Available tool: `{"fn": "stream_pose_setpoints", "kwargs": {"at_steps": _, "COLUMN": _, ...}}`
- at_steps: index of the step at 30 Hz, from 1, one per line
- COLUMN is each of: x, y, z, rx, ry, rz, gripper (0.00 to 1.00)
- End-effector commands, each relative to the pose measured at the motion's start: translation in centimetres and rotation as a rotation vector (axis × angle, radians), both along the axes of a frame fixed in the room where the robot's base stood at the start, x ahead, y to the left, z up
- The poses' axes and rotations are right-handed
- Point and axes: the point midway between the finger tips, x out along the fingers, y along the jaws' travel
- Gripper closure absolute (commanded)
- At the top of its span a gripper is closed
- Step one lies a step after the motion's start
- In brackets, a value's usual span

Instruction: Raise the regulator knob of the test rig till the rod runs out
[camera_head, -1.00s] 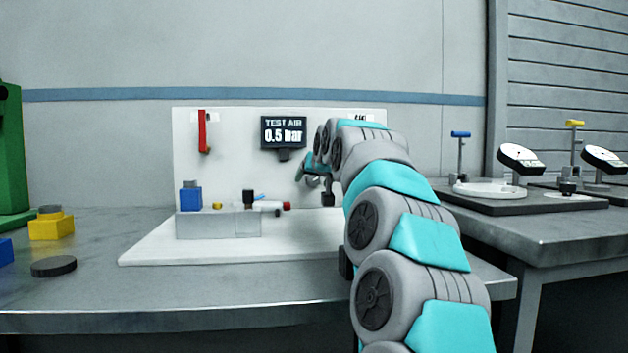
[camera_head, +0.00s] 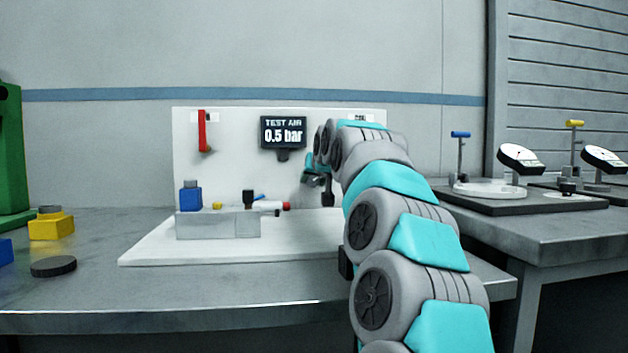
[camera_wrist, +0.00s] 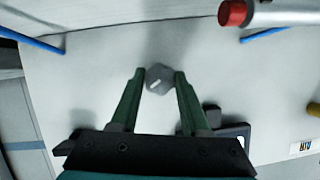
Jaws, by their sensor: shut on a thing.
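The regulator knob (camera_wrist: 159,80), grey with a white pointer mark, sits on the white panel in the wrist view. My gripper (camera_wrist: 160,72) is shut on it, one green finger on each side. In the head view my arm hides the knob. The test rig's white back panel (camera_head: 235,165) carries a dark display (camera_head: 283,132) reading "TEST AIR 0.5 bar". A pale cylinder (camera_head: 268,206) with a red end (camera_head: 286,206) lies on the grey block; the red end also shows in the wrist view (camera_wrist: 232,13). How far the rod is out is too small to tell.
A red lever (camera_head: 202,131) hangs at the panel's upper left. A blue block (camera_head: 191,198) stands on the grey block (camera_head: 215,226). A yellow block (camera_head: 51,228) and a dark disc (camera_head: 54,266) are at left. Gauge stands (camera_head: 520,160) occupy the right table.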

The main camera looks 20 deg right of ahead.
Motion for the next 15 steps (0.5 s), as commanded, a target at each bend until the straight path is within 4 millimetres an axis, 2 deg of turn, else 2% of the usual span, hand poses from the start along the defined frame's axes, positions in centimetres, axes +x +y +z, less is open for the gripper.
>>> {"fn": "stream_pose_setpoints", "kwargs": {"at_steps": 3, "x": 0.00, "y": -0.01, "z": 0.01, "rx": 0.026, "ry": -0.008, "rz": 0.001, "gripper": 1.00}}
{"fn": "stream_pose_setpoints", "kwargs": {"at_steps": 9, "x": -0.05, "y": -0.17, "z": 0.13, "rx": 0.241, "ry": -0.073, "rz": 0.000, "gripper": 1.00}}
{"fn": "stream_pose_setpoints", "kwargs": {"at_steps": 15, "x": -0.03, "y": -0.22, "z": 0.13, "rx": 0.270, "ry": -0.082, "rz": -0.001, "gripper": 1.00}}
